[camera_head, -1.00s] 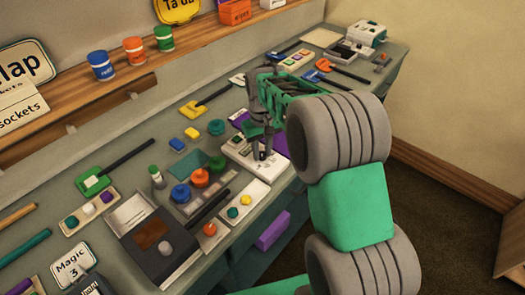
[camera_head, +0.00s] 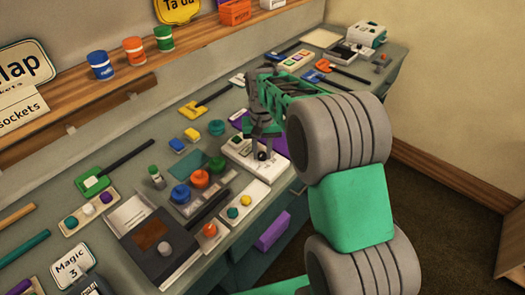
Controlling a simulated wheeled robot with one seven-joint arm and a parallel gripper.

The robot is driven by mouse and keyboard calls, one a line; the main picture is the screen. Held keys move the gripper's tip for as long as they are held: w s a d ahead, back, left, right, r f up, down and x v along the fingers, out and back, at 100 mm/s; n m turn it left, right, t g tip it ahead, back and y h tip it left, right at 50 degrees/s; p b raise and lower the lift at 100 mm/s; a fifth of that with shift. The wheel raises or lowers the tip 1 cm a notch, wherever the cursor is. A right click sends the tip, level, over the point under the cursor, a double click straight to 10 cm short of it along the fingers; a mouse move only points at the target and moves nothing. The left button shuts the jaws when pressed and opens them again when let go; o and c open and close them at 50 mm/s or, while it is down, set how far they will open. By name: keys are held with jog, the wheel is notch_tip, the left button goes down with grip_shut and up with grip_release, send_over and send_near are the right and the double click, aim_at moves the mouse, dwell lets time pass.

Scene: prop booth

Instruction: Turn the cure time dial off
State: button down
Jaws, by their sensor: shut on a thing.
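A white box-shaped device (camera_head: 237,148) sits on the bench near its front edge. A small dark round dial (camera_head: 262,156) shows on its top, right under my fingers. I take it to be the cure time dial; no label can be read. My gripper (camera_head: 262,150) points down and is shut on the dial. My fingers hide part of it, so its pointer and setting cannot be made out.
A purple block (camera_head: 276,136) lies just behind the device. Orange (camera_head: 200,178) and blue (camera_head: 181,194) round pieces and a white tray (camera_head: 256,192) stand to the left.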

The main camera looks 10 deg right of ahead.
aim_at(262, 154)
jog(key=shift+w+r, duration=0.15)
jog(key=shift+r, duration=0.05)
jog(key=c, duration=1.1)
grip_release()
jog(key=shift+f, duration=0.15)
notch_tip(262, 154, up, 8)
jog(key=shift+f+b, duration=0.1)
jog(key=shift+b, duration=0.35)
